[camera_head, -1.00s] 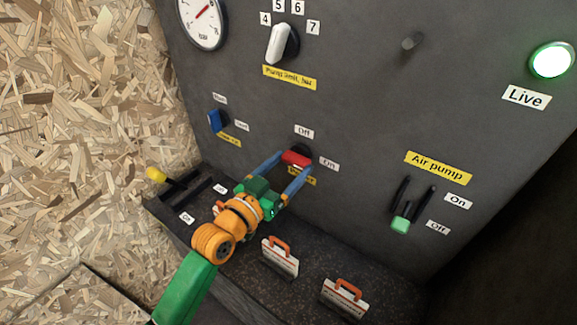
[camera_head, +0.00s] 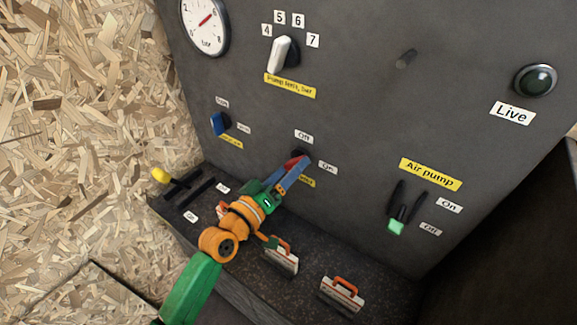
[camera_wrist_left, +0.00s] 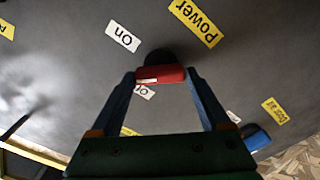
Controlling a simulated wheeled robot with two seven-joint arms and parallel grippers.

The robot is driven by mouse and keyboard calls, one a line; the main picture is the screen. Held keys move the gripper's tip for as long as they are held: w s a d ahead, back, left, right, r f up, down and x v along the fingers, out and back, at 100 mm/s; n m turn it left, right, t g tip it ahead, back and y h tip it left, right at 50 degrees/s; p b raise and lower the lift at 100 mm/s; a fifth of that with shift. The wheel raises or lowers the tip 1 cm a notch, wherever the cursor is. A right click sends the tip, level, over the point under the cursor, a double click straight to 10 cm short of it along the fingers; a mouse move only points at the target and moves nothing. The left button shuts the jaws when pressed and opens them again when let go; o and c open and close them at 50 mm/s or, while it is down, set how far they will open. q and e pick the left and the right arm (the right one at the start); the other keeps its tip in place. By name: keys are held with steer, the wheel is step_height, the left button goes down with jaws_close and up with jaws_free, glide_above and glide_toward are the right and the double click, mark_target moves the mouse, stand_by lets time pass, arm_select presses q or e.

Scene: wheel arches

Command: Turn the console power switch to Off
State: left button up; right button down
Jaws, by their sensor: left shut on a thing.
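The console power switch has a red handle (camera_head: 294,160) on a dark round base, with an "Off" label (camera_head: 303,137) above it and an "On" label (camera_head: 327,167) to its right. My left gripper (camera_head: 295,165) is shut on this handle, and its fingers look turned nearly edge-on. In the left wrist view, the red handle (camera_wrist_left: 160,74) lies between the two blue fingertips. There the yellow "Power" label (camera_wrist_left: 196,23) shows beyond it, and the "Off" label is partly covered. The "Live" lamp (camera_head: 536,80) is dark. The exact handle direction is hard to tell.
A blue switch (camera_head: 220,123) and a yellow-knobbed lever (camera_head: 160,175) are to the left. A white pump-limit knob (camera_head: 283,52) is above. The air pump lever (camera_head: 397,226) is at right.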

arm_select(q)
steer(key=n+p, duration=0.1)
steer(key=n, duration=0.3)
steer(key=shift+r+n, duration=0.15)
steer(key=shift+n, duration=0.15)
steer(key=shift+w+a+n+p, duration=0.1)
steer(key=shift+n+p, duration=0.2)
steer(key=shift+n, duration=1.9)
steer(key=o, duration=1.2)
steer(key=v, duration=0.7)
